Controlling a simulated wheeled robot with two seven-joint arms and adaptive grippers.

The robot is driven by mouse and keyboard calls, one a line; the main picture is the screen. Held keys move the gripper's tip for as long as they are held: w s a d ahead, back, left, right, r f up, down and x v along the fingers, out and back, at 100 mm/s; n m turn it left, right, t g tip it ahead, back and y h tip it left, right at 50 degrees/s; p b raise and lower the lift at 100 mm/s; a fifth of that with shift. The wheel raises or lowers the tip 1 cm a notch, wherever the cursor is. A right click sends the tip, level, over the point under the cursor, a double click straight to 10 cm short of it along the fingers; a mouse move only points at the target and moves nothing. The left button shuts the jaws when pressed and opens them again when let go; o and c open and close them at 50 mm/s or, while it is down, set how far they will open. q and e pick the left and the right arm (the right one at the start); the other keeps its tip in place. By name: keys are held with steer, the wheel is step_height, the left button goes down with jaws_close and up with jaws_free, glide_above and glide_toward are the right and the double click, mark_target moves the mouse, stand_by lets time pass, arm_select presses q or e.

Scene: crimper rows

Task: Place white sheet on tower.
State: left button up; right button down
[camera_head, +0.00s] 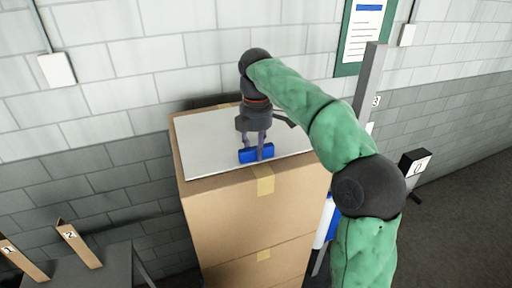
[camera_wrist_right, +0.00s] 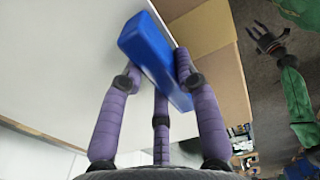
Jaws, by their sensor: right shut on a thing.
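The white sheet (camera_head: 205,142) lies flat on top of the tower (camera_head: 228,215), a stack of cardboard boxes. A blue block-shaped handle (camera_head: 247,156) is at the sheet's front edge. My right gripper (camera_head: 257,150) comes down from above and is shut on the blue handle. In the right wrist view, the purple fingers hold the blue handle (camera_wrist_right: 145,45) from both sides, with the white sheet (camera_wrist_right: 70,60) beneath. Whether the sheet bears fully on the box cannot be told. My left gripper (camera_wrist_right: 268,40) shows small at the upper right of the wrist view, empty with its fingers apart.
A block wall (camera_head: 120,70) stands close behind the tower. A grey table (camera_head: 95,265) with numbered wooden pieces is at the lower left. A grey post (camera_head: 370,80) and a black box marked 0 (camera_head: 415,163) are at the right. Dark floor is clear at the far right.

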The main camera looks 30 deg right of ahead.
steer(key=c, duration=0.9)
jaws_free()
steer(key=shift+f, duration=0.1)
step_height(320, 180, up, 12)
steer(key=p, duration=0.2)
